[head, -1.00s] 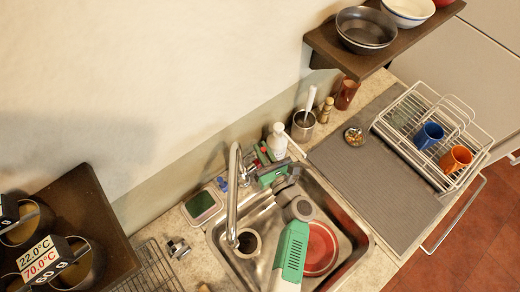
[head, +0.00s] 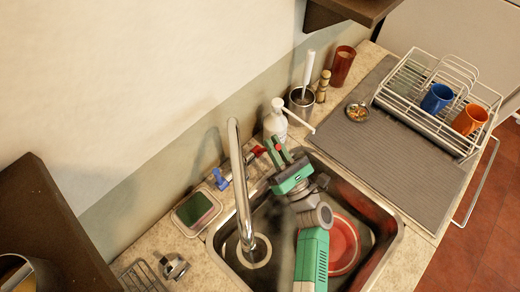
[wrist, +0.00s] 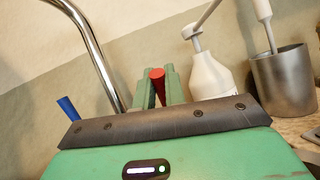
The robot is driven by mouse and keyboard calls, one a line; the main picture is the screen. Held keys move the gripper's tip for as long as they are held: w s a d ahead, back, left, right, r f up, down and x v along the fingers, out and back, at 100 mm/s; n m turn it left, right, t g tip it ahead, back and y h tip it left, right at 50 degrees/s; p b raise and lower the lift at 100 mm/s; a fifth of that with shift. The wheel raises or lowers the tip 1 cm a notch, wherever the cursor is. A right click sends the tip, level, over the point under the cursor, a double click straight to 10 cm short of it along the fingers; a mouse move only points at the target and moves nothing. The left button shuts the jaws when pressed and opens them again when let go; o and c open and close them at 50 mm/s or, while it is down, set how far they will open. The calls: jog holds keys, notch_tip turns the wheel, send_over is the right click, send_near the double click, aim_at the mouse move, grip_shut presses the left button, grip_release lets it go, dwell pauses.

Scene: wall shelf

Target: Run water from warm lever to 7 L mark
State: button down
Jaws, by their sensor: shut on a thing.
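My gripper (head: 277,147) is at the back of the sink (head: 398,228). Its green fingers are shut on the red lever (wrist: 157,84), whose red end shows between them in the wrist view. The blue lever (head: 221,179) stands left of it, and its blue tip also shows in the wrist view (wrist: 68,108). The metal tap spout (head: 239,180) arches over the left of the sink. A round pale-rimmed vessel (head: 262,262) stands below the spout's end. I cannot make out a water stream, a water level or any litre mark.
A red bowl (head: 345,243) lies in the sink beside my arm. A white pump bottle (head: 276,121) and a metal cup (head: 301,103) stand close behind my gripper. A sponge tray (head: 196,211) is left. A dish rack (head: 420,110) stands on a grey mat (head: 385,150) at right.

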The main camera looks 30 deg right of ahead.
dwell(0.4)
jog(key=c, duration=1.5)
grip_release()
jog(key=shift+c, duration=0.2)
jog(key=s+d+f+p, duration=0.1)
jog(key=s+d+p, duration=0.1)
jog(key=s, duration=1.2)
jog(key=shift+s+f+p, duration=0.25)
jog(key=shift+s+p, duration=0.05)
jog(key=shift+p, duration=0.6)
jog(key=shift+c, duration=0.2)
